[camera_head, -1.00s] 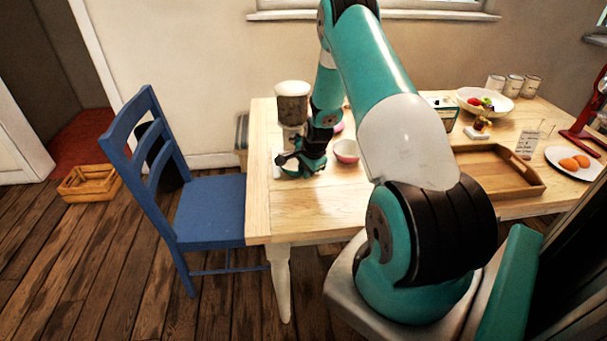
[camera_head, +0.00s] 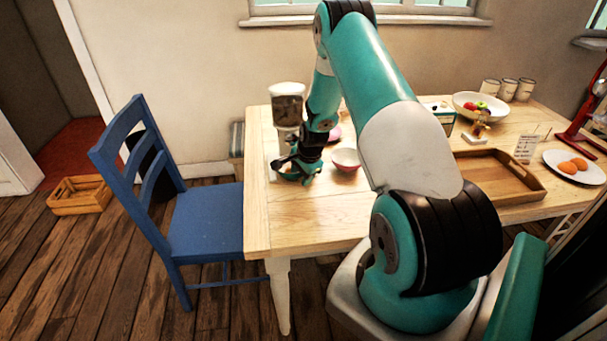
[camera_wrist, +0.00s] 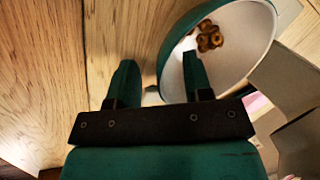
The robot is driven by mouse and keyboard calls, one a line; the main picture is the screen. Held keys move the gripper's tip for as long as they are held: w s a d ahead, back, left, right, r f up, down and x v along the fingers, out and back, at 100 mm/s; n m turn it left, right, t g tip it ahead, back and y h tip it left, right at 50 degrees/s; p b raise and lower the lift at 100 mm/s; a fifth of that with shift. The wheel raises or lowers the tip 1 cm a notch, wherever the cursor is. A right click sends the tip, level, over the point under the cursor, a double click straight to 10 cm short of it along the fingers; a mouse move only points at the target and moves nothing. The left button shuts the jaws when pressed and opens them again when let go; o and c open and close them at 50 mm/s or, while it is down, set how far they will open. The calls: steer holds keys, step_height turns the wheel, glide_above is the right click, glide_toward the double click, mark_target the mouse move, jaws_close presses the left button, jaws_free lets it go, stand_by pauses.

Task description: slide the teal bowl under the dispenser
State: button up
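The teal bowl (camera_wrist: 245,35), teal outside and white inside, shows in the wrist view at upper right. Several brown ring-shaped pieces lie in it. My gripper (camera_wrist: 158,60) is open; its right finger reaches over the bowl's inside and its left finger is outside, with the near wall between them, and I see a gap at the left finger. In the head view my gripper (camera_head: 298,172) is low at the table's left end, mostly covering the bowl. The dispenser (camera_head: 287,108), a clear container of brown contents, stands just behind; its outlet is partly hidden by my arm.
A white and pink bowl (camera_head: 346,159) stands close right of my gripper, with a pink plate (camera_head: 334,133) behind. A wooden tray (camera_head: 490,180) lies farther right. The table's (camera_head: 300,230) front left is clear. A blue chair (camera_head: 200,215) stands at its left.

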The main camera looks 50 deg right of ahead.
steer(key=shift+r, duration=0.2)
steer(key=p+v, duration=0.5)
steer(key=v, duration=0.2)
steer(key=shift+r, duration=0.35)
steer(key=shift+s+d, duration=0.1)
steer(key=shift+s, duration=0.05)
